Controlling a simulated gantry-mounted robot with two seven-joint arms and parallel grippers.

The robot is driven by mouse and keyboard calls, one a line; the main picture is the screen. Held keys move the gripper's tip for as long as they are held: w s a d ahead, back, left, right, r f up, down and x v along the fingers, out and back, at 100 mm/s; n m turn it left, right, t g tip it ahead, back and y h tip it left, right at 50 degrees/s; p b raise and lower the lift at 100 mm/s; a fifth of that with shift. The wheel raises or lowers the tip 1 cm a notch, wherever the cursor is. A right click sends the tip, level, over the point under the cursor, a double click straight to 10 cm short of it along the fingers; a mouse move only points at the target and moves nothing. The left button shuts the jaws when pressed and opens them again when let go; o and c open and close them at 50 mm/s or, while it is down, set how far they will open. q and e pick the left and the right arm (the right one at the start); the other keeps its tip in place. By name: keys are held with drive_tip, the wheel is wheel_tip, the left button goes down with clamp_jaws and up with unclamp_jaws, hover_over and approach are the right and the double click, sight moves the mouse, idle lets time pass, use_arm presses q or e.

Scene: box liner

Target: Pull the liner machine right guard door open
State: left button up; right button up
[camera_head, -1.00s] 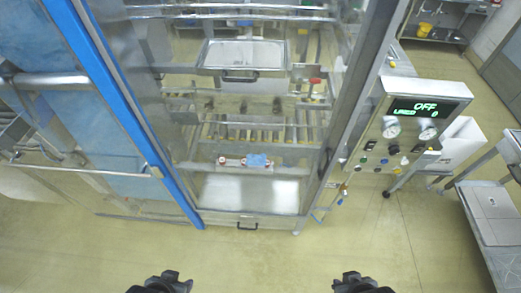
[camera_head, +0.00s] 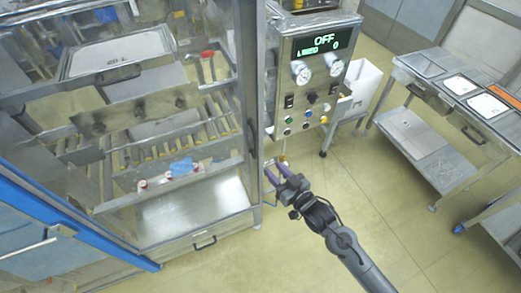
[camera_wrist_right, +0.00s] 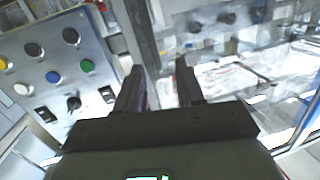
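The liner machine (camera_head: 150,222) fills the left of the head view, with clear guard panels in metal frames. Its guard front is see-through, and a metal post (camera_head: 246,90) stands at its right edge; I cannot tell exactly where the right guard door begins. My right gripper (camera_head: 277,171) is open and empty, just right of that post and below the control panel. In the right wrist view the two fingers (camera_wrist_right: 159,82) are apart, with the post (camera_wrist_right: 143,35) beyond them. No door handle shows clearly between the fingers. My left gripper is out of view.
The control panel (camera_head: 314,75) reads OFF and has gauges and several buttons. A white bin (camera_head: 358,90) stands behind it. Metal tables (camera_head: 425,150) stand at the right. The floor (camera_head: 345,185) between is clear.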

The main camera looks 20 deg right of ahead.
use_arm(q)
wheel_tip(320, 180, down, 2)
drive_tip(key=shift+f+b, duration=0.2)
drive_tip(key=shift+b, duration=0.45)
use_arm(e)
drive_tip(key=shift+n+t, duration=0.3)
drive_tip(key=shift+t, duration=0.2)
drive_tip(key=x, duration=0.4)
drive_tip(key=d+r+x, duration=0.1)
drive_tip(key=x, duration=0.4)
drive_tip(key=r+x, duration=0.1)
drive_tip(key=x, duration=0.4)
drive_tip(key=shift+w+d, duration=0.25)
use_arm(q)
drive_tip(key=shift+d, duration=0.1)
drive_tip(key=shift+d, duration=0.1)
use_arm(e)
clamp_jaws()
